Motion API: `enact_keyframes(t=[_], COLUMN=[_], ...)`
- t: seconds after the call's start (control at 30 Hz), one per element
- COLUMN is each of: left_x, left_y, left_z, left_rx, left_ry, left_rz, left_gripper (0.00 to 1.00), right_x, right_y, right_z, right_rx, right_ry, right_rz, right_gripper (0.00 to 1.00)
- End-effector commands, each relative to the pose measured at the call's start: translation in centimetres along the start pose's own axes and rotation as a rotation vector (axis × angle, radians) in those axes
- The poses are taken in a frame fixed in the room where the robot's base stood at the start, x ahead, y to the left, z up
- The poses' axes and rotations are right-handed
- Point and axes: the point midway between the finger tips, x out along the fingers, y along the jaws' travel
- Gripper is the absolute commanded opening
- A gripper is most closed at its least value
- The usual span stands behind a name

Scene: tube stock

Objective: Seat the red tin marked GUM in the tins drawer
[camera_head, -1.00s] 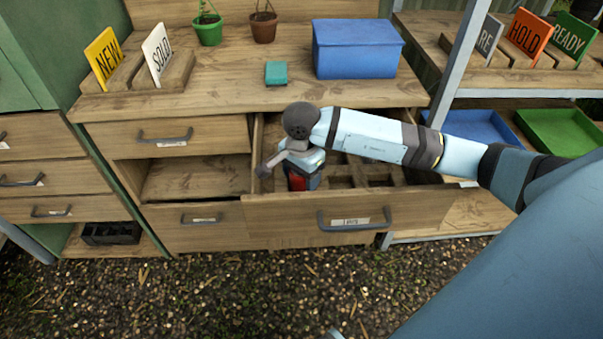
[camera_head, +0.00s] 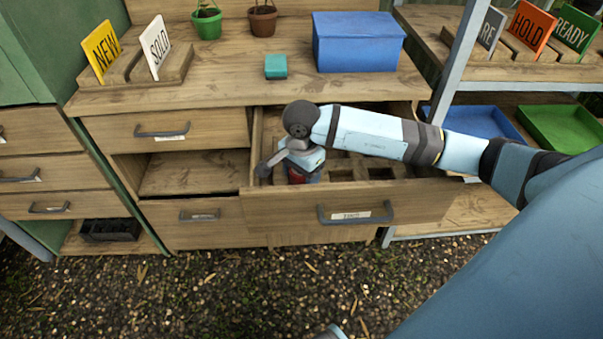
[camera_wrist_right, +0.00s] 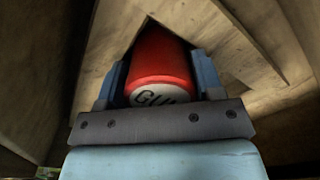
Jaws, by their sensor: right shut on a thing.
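The red tin (camera_wrist_right: 160,60) with a pale label reading "GU…" sits between the two fingers of my right gripper (camera_wrist_right: 163,80) in the right wrist view. The gripper is shut on it. In the head view the right gripper (camera_head: 300,175) points down inside the open tins drawer (camera_head: 440,200), at its left end. Only a little red of the tin shows there, below the wrist. I cannot tell whether the tin touches the drawer's bottom. My left gripper is not in view.
The drawer has square compartments (camera_head: 381,173) to the right of the gripper. Its front panel carries a handle (camera_head: 356,214). A teal box (camera_head: 276,66) and a blue box (camera_head: 358,42) stand on the worktop above. An open cubby (camera_head: 195,175) lies left of the drawer.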

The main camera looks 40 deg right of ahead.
Motion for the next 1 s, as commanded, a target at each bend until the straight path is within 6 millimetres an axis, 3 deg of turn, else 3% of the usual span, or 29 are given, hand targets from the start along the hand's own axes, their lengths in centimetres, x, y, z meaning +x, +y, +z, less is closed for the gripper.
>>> enact_keyframes(t=[0.47, 0.5, 0.63, 1.0], left_x=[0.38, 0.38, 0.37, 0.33], left_y=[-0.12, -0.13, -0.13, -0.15], left_z=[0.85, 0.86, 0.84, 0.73], left_rx=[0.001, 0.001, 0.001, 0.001], left_ry=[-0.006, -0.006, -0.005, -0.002], left_rz=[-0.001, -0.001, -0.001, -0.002], left_gripper=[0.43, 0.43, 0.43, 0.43], right_x=[1.10, 1.14, 1.23, 1.29], right_y=[0.24, 0.26, 0.30, 0.38], right_z=[0.17, 0.18, 0.14, -0.16], right_rx=[-0.001, -0.001, 0.000, 0.002], right_ry=[-0.003, -0.003, -0.002, 0.005], right_rz=[0.009, 0.010, 0.012, 0.016], right_gripper=[0.33, 0.63, 0.91, 0.91])
